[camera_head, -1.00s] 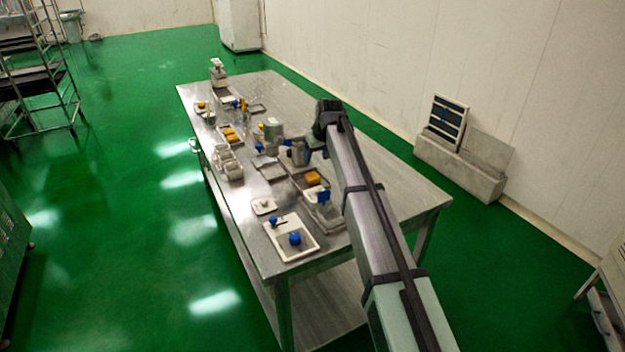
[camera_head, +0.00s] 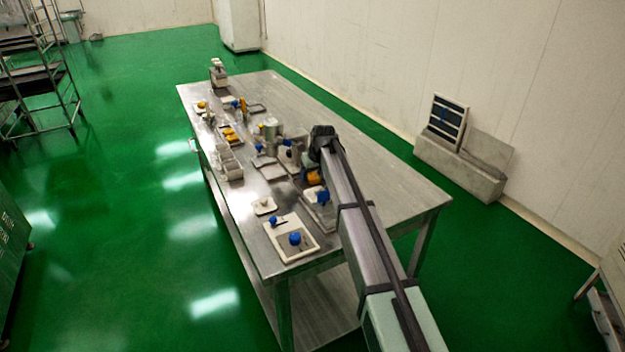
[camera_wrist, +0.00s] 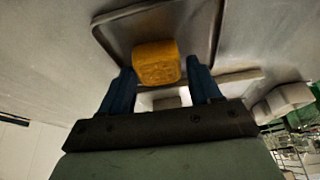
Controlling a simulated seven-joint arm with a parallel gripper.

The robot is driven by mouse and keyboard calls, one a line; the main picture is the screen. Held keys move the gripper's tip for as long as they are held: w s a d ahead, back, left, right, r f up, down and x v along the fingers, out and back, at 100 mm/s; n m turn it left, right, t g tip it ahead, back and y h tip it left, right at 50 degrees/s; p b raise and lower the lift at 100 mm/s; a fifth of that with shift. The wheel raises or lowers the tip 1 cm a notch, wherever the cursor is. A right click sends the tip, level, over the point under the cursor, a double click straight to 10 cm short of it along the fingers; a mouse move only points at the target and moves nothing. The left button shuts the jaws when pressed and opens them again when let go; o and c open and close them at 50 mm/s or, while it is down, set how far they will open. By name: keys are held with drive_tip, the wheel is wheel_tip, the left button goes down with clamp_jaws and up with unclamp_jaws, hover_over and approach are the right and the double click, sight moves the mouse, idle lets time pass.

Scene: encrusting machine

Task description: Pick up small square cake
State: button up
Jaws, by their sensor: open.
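The small square cake (camera_wrist: 156,62) is orange-yellow and lies in a shallow grey metal tray (camera_wrist: 112,38) in the wrist view. My gripper (camera_wrist: 163,76) is open, with its two blue fingers apart. The cake shows between and slightly beyond the fingertips, nearer the left one; I cannot tell whether they touch. In the head view the cake (camera_head: 313,178) is a small orange patch beside my arm's end. My fingers cannot be made out clearly there.
The long steel table (camera_head: 385,180) holds several trays, cups and blue-handled tools. A white tray with a blue round object (camera_head: 295,238) stands at the near end. A white container row (camera_head: 230,165) stands at the left edge. The table's right side is bare.

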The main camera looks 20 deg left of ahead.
drive_tip(key=shift+c, duration=0.2)
drive_tip(key=c, duration=0.8)
